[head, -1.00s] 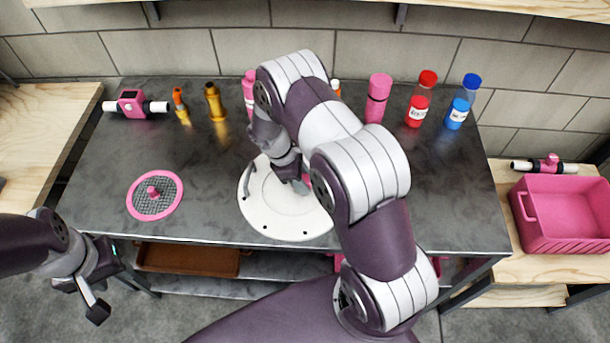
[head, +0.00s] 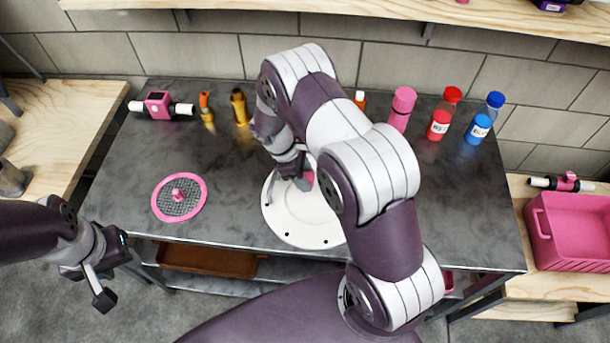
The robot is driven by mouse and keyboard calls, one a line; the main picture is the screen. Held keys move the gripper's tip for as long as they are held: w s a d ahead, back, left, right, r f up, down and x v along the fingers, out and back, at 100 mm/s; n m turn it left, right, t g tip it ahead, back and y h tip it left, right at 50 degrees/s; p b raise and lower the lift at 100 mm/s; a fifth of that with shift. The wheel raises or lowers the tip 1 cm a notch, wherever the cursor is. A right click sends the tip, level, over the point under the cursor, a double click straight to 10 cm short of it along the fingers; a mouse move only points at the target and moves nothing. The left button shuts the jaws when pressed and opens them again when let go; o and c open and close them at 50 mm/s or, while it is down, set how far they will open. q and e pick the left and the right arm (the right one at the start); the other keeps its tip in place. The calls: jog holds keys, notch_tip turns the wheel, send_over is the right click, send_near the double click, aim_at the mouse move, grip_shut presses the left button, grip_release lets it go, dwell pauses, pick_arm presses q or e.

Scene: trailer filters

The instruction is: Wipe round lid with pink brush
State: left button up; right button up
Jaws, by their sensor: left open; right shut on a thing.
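The white round lid (head: 290,222) lies flat on the dark table, with small dark holes along its rim. My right gripper (head: 303,182) is over the lid's upper part and shut on a pink thing, likely the pink brush (head: 309,177). Only a small pink bit of it shows; the gripper and arm hide the rest, so I cannot tell whether it touches the lid. My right arm also covers the lid's right side. My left gripper (head: 105,278) is open and empty in front of the table's left front edge.
A pink-rimmed mesh disc (head: 180,198) lies left of the lid. A pink valve piece (head: 159,105), brass fittings (head: 240,107), a pink bottle (head: 401,107), a red bottle (head: 441,122) and a blue bottle (head: 481,125) line the back. A pink crate (head: 572,232) stands right.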

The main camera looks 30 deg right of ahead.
jog(key=p+v, duration=0.2)
jog(key=shift+r, duration=0.45)
jog(key=shift+d+r, duration=0.1)
jog(key=shift+r, duration=0.2)
jog(key=shift+s+d+r, duration=0.1)
jog(key=shift+s+r, duration=0.05)
jog(key=shift+r, duration=0.05)
